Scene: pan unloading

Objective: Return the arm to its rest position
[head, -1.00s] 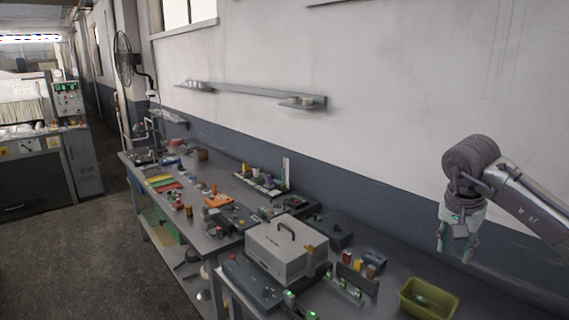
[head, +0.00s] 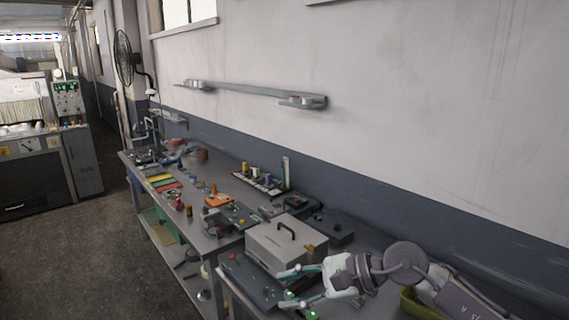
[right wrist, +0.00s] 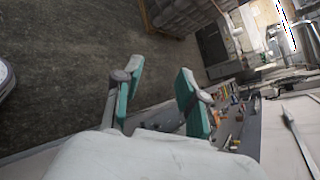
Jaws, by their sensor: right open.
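My right arm comes in from the lower right in the head view. Its gripper (head: 291,287) points left, in front of the grey box with a handle (head: 285,246) and over the near end of the workbench. The right wrist view also shows this gripper (right wrist: 160,85), its two green-padded fingers apart with nothing between them. Floor and the bench edge show beyond the fingers. My left gripper is in neither view.
The long workbench (head: 228,239) holds many small parts and tools. A yellow-green bin (head: 411,304) is partly hidden behind my right arm. A wall shelf (head: 250,92) hangs above. Open floor (head: 75,262) lies to the left.

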